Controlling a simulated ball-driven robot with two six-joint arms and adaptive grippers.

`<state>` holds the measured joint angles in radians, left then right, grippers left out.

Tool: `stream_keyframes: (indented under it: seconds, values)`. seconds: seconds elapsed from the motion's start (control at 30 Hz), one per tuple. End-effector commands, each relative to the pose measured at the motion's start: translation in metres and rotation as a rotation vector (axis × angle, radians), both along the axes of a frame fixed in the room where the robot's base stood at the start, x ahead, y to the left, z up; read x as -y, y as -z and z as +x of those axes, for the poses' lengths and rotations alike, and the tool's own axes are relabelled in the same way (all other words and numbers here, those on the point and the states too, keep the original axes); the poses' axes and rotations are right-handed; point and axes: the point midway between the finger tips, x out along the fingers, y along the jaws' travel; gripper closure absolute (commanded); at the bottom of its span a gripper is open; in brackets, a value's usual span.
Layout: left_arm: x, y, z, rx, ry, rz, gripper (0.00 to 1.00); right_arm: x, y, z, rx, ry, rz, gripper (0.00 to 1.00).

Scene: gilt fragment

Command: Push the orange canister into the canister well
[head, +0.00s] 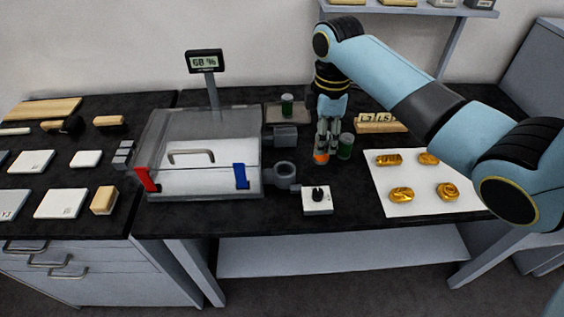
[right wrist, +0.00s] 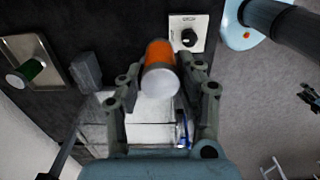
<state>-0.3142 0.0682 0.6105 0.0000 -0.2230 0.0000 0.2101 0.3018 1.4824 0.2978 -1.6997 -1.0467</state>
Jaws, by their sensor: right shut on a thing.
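The orange canister (head: 321,158) is held upright between the fingertips of my right gripper (head: 322,149), its orange lower end showing below them. In the right wrist view the canister (right wrist: 158,57) shows its pale end towards the camera, with a finger of my right gripper (right wrist: 160,82) on each side. The canister well looks to be the round grey ring (head: 285,169) on the right side of the clear chamber. The canister is to the right of this ring and apart from it. The ring's inside is hard to make out. My left gripper is not in view.
The clear chamber (head: 215,130) stands left of the ring. A white knob box (head: 317,201) sits in front. Gold pieces lie on a white sheet (head: 420,202) at right.

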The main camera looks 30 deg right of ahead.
Motion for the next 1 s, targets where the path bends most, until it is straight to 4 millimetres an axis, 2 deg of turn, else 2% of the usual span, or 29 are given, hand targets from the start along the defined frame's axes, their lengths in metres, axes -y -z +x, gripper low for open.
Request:
stream_keyframes:
  seconds: [0.03,0.17,0.33,0.43,0.57,0.8,1.0]
  values:
    - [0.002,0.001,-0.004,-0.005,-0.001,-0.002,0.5,-0.012,0.007,0.011,0.001,-0.001,0.007,0.97]
    - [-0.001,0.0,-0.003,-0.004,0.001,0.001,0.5,-0.034,0.026,0.034,0.0,-0.002,0.005,0.97]
    - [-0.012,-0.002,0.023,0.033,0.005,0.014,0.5,-0.052,0.044,0.055,0.0,-0.002,0.001,0.97]
    - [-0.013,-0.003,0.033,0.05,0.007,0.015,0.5,-0.056,0.048,0.06,-0.001,-0.002,0.001,0.97]
    - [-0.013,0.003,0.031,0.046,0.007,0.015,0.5,-0.057,0.057,0.061,0.001,-0.002,-0.001,0.97]
    - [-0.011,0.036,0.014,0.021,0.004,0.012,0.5,-0.057,0.091,0.061,0.001,-0.002,-0.001,0.97]
    - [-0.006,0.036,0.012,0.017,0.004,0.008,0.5,-0.057,0.089,0.061,0.001,-0.002,-0.001,0.97]
